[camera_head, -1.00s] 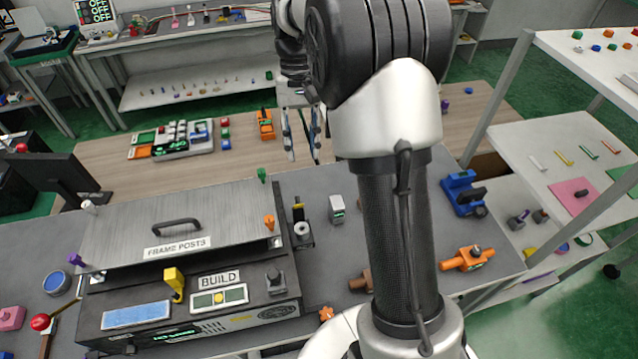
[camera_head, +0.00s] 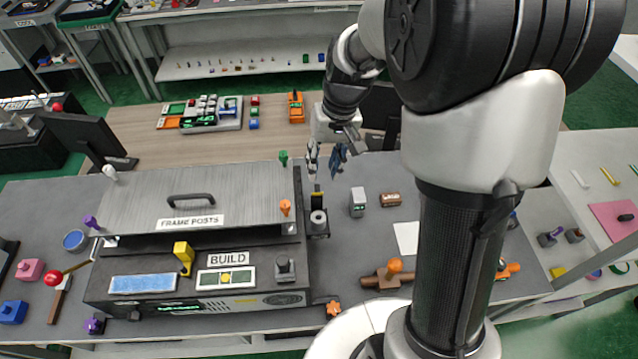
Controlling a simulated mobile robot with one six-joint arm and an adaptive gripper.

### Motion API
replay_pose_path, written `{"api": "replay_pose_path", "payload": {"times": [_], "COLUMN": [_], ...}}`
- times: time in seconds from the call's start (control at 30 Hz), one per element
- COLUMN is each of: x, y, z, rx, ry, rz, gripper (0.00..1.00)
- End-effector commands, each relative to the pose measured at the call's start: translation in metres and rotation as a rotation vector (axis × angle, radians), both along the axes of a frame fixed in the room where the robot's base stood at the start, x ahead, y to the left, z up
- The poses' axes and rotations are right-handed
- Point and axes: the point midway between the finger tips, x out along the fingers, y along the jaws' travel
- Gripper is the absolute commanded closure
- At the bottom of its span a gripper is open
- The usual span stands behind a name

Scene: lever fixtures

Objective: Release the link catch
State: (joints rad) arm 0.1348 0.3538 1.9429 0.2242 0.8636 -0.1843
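No part carries a readable "link catch" label, so I cannot tell for certain which one it is. A small black fixture with a yellow piece and a pale round roller (camera_head: 318,217) is on the right side of the grey machine (camera_head: 190,212) marked FRAME POSTS and BUILD. My gripper (camera_head: 326,160) points down just behind and above this fixture. Its two fingers are apart with nothing seen between them. I cannot tell whether a fingertip touches the yellow piece.
Coloured posts stand at the lid's corners, including a green one (camera_head: 283,158) and an orange one (camera_head: 285,207). A grey block (camera_head: 357,202) and a brown block (camera_head: 391,199) lie to the right. A red-knobbed lever (camera_head: 54,277) is at left. My arm hides much of the right side.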

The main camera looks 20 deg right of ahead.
Motion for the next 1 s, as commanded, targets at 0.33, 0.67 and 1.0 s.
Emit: {"api": "replay_pose_path", "payload": {"times": [0.33,0.67,1.0], "x": [0.001,0.001,0.001], "y": [0.010,0.012,0.011], "z": [-0.058,-0.067,-0.067], "rx": [0.000,0.000,0.000], "ry": [0.003,0.000,0.000], "rz": [0.001,0.000,0.000], "gripper": [0.69,0.69,0.85]}}
